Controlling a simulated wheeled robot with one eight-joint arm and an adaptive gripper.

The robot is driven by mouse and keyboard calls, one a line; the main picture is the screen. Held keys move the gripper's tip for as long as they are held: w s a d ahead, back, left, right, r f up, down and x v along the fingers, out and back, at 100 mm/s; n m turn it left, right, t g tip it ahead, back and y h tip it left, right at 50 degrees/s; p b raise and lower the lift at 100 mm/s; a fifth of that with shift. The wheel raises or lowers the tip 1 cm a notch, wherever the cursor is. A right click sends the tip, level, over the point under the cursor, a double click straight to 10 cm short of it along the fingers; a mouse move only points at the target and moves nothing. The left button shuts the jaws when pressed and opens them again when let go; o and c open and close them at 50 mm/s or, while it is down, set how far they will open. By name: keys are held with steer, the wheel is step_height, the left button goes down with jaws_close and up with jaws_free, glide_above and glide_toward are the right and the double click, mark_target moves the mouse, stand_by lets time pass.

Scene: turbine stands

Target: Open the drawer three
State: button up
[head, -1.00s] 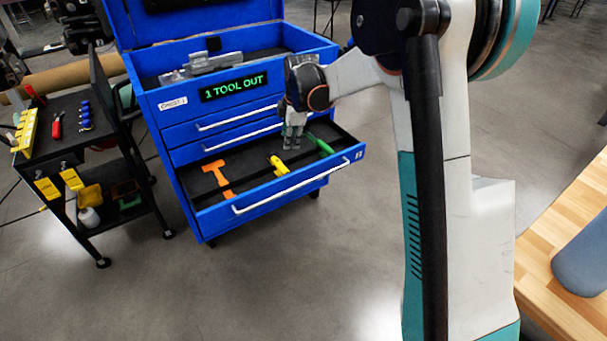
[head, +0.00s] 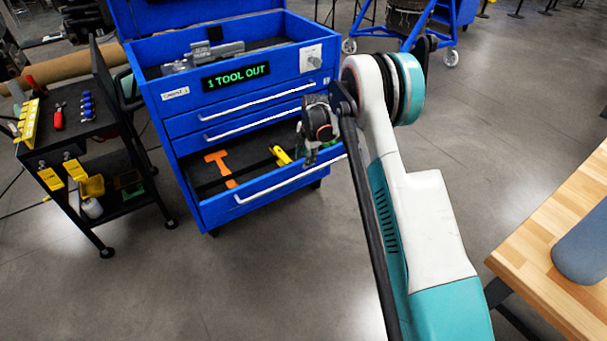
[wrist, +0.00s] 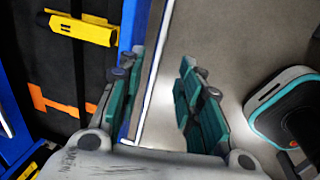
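A blue tool chest (head: 181,126) stands in the head view with its lid up. Its third drawer (head: 213,213) is pulled out, and an orange tool (head: 218,165) and a yellow tool (head: 282,155) lie in it. The yellow tool (wrist: 80,28) and orange tool (wrist: 55,101) also show in the wrist view. The drawer's white handle (head: 262,192) runs along its front. My gripper (head: 312,156) is at the right part of the drawer front. In the wrist view my gripper (wrist: 160,98) has its fingers apart, with the handle (wrist: 151,88) between them, nearer the left finger.
The two drawers above are shut; a panel reads "1 TOOL OUT" (head: 236,75). A black cart (head: 70,130) with tools stands at the left. A wooden table (head: 555,245) with a grey-blue object (head: 582,250) is at the right. The floor in front of the chest is clear.

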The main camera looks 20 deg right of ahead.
mark_target(303, 175)
steer(key=f+b, duration=0.1)
steer(key=f, duration=0.2)
steer(key=w+f+b, duration=0.1)
steer(key=f, duration=0.2)
steer(key=f+b, duration=0.1)
steer(key=f, duration=0.2)
steer(key=shift+w+a+f, duration=0.15)
steer(key=shift+w+a, duration=0.15)
steer(key=shift+w, duration=0.05)
jaws_close()
